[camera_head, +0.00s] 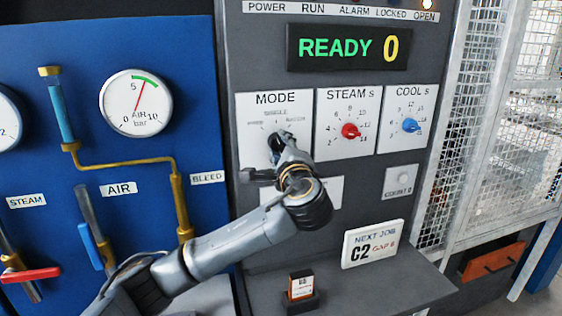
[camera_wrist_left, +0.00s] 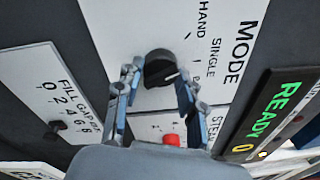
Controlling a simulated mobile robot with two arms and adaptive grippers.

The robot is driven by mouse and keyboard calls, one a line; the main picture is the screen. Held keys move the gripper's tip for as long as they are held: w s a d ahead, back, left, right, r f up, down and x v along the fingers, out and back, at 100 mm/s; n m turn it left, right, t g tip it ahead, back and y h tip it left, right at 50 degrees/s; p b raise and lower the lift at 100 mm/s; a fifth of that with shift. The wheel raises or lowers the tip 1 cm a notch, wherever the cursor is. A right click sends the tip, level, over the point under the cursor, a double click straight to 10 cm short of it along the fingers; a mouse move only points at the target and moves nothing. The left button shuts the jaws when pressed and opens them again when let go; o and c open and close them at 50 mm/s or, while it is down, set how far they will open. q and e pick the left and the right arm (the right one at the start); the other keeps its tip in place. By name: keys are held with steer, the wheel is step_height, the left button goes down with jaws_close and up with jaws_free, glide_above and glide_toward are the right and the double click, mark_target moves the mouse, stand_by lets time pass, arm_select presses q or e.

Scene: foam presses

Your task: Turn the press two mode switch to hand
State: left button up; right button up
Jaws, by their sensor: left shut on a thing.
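The MODE panel (camera_head: 255,107) is a white plate on the grey press front in the head view. Its black mode switch knob (camera_wrist_left: 160,66) shows in the left wrist view, with a short white mark on it. The HAND label (camera_wrist_left: 203,18) and the SINGLE label (camera_wrist_left: 215,60) are printed beside the knob. I cannot tell exactly which position the mark points to. My left gripper (camera_head: 280,142) is at the knob, its two fingers on either side and shut on it. In the head view the gripper largely hides the knob. My right gripper is not in view.
The STEAM panel with a red knob (camera_head: 350,130) and the COOL panel with a blue knob (camera_head: 410,125) are close to the right. A display (camera_head: 348,47) reads READY 0. A shelf (camera_head: 385,290) below holds a job card (camera_head: 372,244). A mesh guard (camera_head: 462,130) stands right.

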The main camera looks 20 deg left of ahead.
arm_select(q)
steer(key=n+b, duration=0.3)
steer(key=shift+f, duration=0.3)
steer(key=shift+r+n+b, duration=0.15)
steer(key=shift+n+b, duration=0.5)
steer(key=shift+n, duration=0.15)
steer(key=o, duration=1.2)
steer(key=shift+r, duration=0.1)
steer(key=v, duration=1.2)
steer(key=shift+w+d+f, duration=0.1)
steer(key=shift+f, duration=0.15)
